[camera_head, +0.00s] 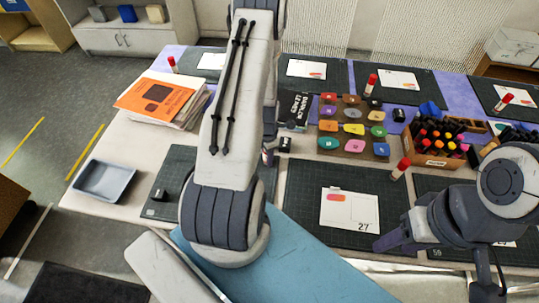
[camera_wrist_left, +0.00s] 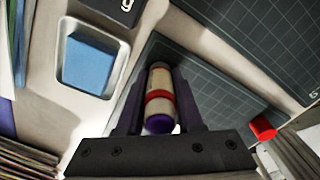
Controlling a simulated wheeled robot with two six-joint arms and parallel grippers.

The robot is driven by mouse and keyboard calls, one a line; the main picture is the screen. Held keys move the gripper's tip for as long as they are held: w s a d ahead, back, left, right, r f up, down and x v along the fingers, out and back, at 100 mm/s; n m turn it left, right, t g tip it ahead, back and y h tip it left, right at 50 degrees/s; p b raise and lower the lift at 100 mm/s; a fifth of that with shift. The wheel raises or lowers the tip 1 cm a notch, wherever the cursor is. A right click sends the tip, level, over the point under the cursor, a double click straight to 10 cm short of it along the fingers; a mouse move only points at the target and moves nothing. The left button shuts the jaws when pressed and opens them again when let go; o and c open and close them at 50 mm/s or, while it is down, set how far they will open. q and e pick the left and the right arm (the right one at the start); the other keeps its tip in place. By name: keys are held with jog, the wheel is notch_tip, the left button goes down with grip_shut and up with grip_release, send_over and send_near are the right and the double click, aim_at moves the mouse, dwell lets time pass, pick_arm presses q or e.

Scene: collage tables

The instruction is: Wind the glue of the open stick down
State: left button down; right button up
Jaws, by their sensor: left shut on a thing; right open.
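In the left wrist view, my left gripper (camera_wrist_left: 160,88) is shut on a glue stick (camera_wrist_left: 159,103). The stick has a pale body, a red band and a purple end nearest the camera. Its far end is too small and dim to tell how much glue shows. A red cap (camera_wrist_left: 263,128) lies to the right in that view. In the head view my own left arm hides the held stick and most of the left gripper. My right gripper (camera_head: 392,238) is open and empty, low over the dark mat beside card 27 (camera_head: 349,212).
Red-capped sticks stand on the mats, one (camera_head: 400,168) near my right gripper. A crate of markers (camera_head: 437,160) is at the right. Coloured pads (camera_head: 352,128) fill the middle. A grey tray (camera_head: 104,180) and a paper stack with an orange sheet (camera_head: 157,98) are at the left.

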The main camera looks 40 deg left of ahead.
pick_arm(q)
jog(key=shift+r+n+p, duration=0.15)
jog(key=shift+n+p, duration=1.05)
jog(key=shift+n, duration=0.6)
jog(key=n, duration=0.3)
jog(key=shift+f+n, duration=0.2)
jog(key=shift+n, duration=0.2)
jog(key=shift+c, duration=1.9)
grip_release()
